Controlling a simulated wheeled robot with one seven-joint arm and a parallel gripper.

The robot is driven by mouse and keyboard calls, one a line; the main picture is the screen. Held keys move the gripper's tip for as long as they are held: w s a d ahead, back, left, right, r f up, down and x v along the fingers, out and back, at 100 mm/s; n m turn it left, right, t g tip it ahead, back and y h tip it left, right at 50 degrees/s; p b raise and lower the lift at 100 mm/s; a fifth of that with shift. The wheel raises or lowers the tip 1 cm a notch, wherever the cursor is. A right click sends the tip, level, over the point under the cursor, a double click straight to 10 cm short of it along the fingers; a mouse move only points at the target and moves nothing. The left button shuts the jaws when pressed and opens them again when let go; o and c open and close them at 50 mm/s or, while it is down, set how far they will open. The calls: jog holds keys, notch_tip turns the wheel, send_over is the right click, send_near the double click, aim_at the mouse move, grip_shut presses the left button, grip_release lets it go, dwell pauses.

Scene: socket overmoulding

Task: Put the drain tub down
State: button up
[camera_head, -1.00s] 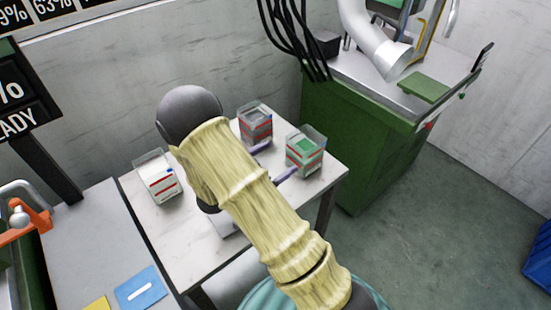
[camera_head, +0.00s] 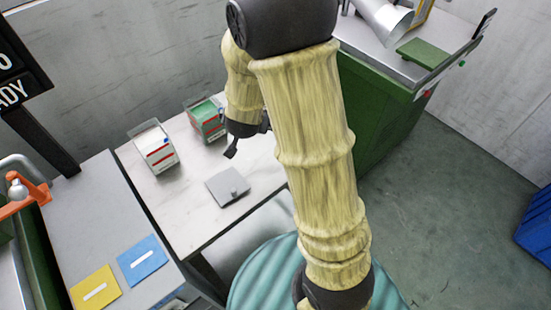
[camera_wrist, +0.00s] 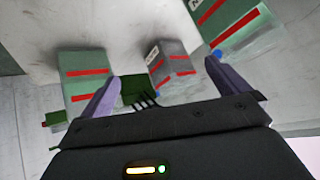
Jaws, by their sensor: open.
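Which tub is the drain tub I cannot tell, as the labels are too small to read. In the head view a white tub (camera_head: 156,148) with red stripes and a green tub (camera_head: 207,119) stand upright at the back of the small white table (camera_head: 195,200). In the wrist view a green tub (camera_wrist: 86,80), a grey tub (camera_wrist: 172,72) and a second green tub (camera_wrist: 238,28) show beyond my gripper (camera_wrist: 162,73). Its two purple fingers are open and apart, with nothing held between them. In the head view my arm hides its fingertips and the table's right part.
A flat grey plate (camera_head: 228,187) lies on the table's front part. A grey bench (camera_head: 85,225) with blue (camera_head: 142,259) and yellow (camera_head: 96,288) cards adjoins at left. A green cabinet (camera_head: 385,120) stands right of the table.

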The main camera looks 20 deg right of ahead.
jog(key=s+d+r+n+g+y, duration=0.1)
jog(key=s+n+g, duration=0.2)
jog(key=s, duration=0.6)
jog(key=s+r+n+g+y, duration=0.1)
jog(key=s+r+n+g, duration=0.1)
jog(key=s, duration=0.6)
jog(key=shift+s+d+n+g, duration=0.4)
jog(key=shift+n+g, duration=0.1)
jog(key=shift+n, duration=0.2)
jog(key=shift+w, duration=0.15)
